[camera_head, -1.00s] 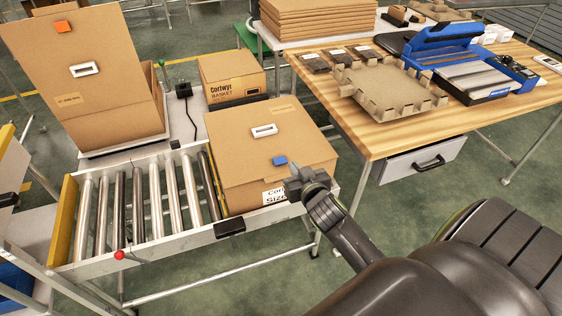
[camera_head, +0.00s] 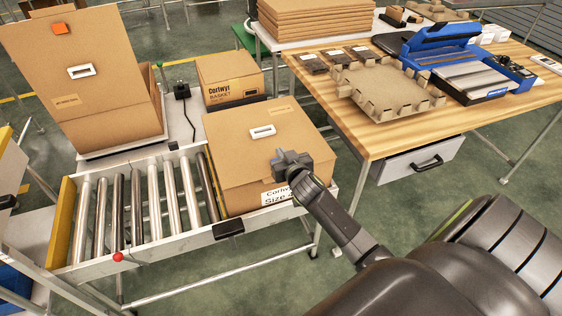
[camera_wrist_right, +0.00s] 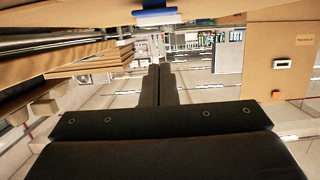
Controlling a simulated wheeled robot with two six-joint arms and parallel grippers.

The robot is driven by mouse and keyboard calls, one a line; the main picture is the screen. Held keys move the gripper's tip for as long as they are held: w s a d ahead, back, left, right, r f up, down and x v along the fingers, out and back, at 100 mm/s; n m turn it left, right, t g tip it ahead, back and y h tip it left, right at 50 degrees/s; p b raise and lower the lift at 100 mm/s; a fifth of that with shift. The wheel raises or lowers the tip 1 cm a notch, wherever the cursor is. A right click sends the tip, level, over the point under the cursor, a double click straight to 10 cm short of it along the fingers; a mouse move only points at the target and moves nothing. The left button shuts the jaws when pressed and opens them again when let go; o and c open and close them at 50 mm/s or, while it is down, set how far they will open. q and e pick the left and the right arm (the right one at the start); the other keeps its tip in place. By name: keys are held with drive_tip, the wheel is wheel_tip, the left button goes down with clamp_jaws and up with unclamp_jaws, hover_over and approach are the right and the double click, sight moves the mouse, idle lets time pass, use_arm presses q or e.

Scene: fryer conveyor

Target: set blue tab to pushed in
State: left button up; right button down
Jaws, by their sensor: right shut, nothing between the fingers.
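The closed cardboard box (camera_head: 262,152) sits at the right end of the roller conveyor, with a white handle slot (camera_head: 262,132) in its top. My right gripper (camera_head: 284,157) is shut and empty over the box's front edge. In the head view it hides the blue tab. In the right wrist view the blue tab (camera_wrist_right: 156,17) shows at the top, beyond and above my shut fingertips (camera_wrist_right: 157,72), apart from them in the picture. I cannot tell whether they touch it. My left gripper is not in view.
The roller conveyor (camera_head: 140,250) is bare left of the box. An open box (camera_head: 85,90) with an orange tab stands behind it. A smaller carton (camera_head: 228,80) stands behind the closed box. The wooden table (camera_head: 375,142) on the right carries a cardboard tray and a blue machine.

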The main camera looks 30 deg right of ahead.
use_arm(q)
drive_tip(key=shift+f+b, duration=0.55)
use_arm(e)
drive_tip(key=shift+w+d+f, duration=0.1)
drive_tip(key=shift+w+f, duration=0.15)
drive_tip(key=shift+f, duration=0.85)
drive_tip(key=shift+w+f, duration=0.25)
drive_tip(key=shift+f, duration=0.8)
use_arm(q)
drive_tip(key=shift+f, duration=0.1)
